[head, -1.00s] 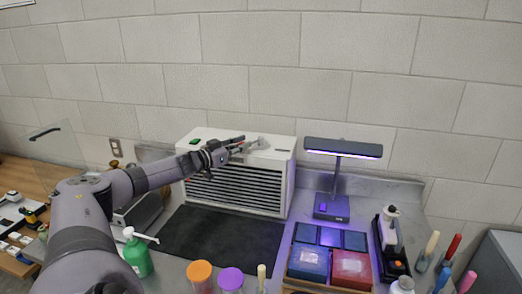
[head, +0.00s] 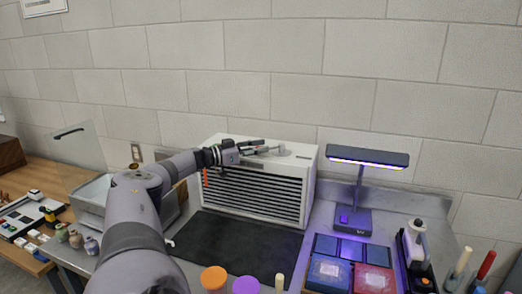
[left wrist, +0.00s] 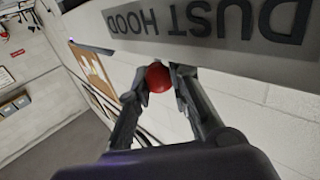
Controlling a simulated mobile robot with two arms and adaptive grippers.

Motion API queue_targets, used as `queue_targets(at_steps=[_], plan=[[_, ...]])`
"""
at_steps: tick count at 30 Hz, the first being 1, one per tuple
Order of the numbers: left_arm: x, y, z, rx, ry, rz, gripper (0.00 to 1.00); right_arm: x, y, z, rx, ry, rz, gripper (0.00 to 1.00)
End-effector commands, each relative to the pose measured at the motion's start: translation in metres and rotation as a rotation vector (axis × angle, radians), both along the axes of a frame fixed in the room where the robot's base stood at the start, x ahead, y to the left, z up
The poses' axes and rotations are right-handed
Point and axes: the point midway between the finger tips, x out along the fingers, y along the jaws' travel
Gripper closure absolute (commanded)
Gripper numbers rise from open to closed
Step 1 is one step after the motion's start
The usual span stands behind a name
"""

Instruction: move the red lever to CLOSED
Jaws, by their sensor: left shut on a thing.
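The dust hood (head: 262,185) is a white box with a dark slatted front, standing on the bench against the wall. My left gripper (head: 262,149) reaches over its top from the left. In the left wrist view the lever's red ball knob (left wrist: 158,77) sits between the two fingertips of my left gripper (left wrist: 160,82), which are shut on it. The upside-down DUST HOOD lettering (left wrist: 210,18) is just above the knob there. The rest of the lever is mostly hidden, and no CLOSED mark is readable. My right gripper is not in view.
A dark mat (head: 240,240) lies before the hood. A lit lamp (head: 368,158) stands to its right, behind blue and red boxes (head: 330,272). Orange (head: 214,278) and purple (head: 246,285) lids are at the front. A wooden table (head: 30,200) is on the left.

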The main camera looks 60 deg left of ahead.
Motion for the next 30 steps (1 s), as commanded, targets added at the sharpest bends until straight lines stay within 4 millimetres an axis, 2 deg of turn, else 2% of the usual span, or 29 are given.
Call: queue_targets(at_steps=[5,6,15,25,30], plan=[[0.0002,0.0009,0.003,0.0,-0.005,0.003,1.0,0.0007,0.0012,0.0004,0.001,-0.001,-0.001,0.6],[0.0001,0.001,0.003,0.0,-0.005,0.004,0.81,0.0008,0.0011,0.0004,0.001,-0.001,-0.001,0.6],[0.0002,0.0007,0.0016,0.001,-0.003,0.003,0.61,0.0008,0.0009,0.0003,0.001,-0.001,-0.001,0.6],[-0.0005,0.0006,0.0006,0.001,0.0,0.002,0.61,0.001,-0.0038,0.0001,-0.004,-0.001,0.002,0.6],[-0.008,0.0011,-0.0004,0.002,0.004,0.0,0.61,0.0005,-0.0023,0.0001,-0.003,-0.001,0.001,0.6]])
